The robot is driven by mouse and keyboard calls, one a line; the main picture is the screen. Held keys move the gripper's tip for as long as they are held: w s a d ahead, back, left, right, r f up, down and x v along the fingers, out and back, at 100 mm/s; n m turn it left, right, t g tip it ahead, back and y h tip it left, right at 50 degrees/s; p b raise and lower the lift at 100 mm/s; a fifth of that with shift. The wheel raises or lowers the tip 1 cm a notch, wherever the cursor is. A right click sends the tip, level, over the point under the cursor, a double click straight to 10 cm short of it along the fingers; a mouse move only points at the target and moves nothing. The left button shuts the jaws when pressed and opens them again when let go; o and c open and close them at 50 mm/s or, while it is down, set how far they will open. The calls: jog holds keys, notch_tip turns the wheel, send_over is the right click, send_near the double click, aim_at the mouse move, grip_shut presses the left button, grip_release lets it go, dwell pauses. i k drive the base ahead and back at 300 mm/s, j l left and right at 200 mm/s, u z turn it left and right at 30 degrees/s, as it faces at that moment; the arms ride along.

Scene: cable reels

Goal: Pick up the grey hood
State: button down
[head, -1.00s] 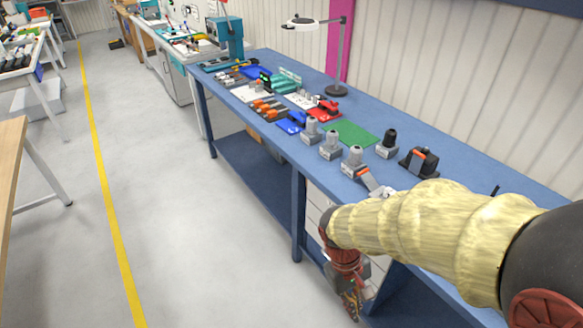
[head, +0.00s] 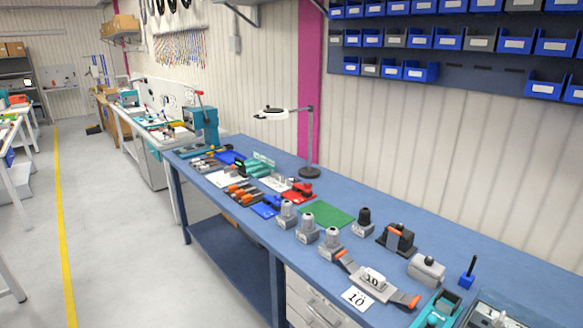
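Three grey hood-like pieces with rounded tops stand in a slanting row on the blue workbench (head: 232,213): a far one (head: 287,213), a middle one (head: 308,229) and a near one (head: 331,243). A lower, wider grey block (head: 427,269) with a knob on top sits farther right. I cannot tell which of these is the grey hood. A similar black-topped piece (head: 364,221) stands behind the row. My gripper and arm are not in this view.
A green mat (head: 327,214) lies behind the row. A lamp (head: 309,150) stands at the back. Floor (head: 110,240) left of the bench is clear.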

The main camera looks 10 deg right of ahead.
aim_at(428, 265)
jog(key=i+j+z, duration=0.15)
jog(key=i, duration=0.3)
jog(key=i+j+z, duration=0.15)
jog(key=i, duration=0.3)
jog(key=i+j+z, duration=0.2)
jog(key=i+j, duration=0.15)
jog(key=i, duration=0.1)
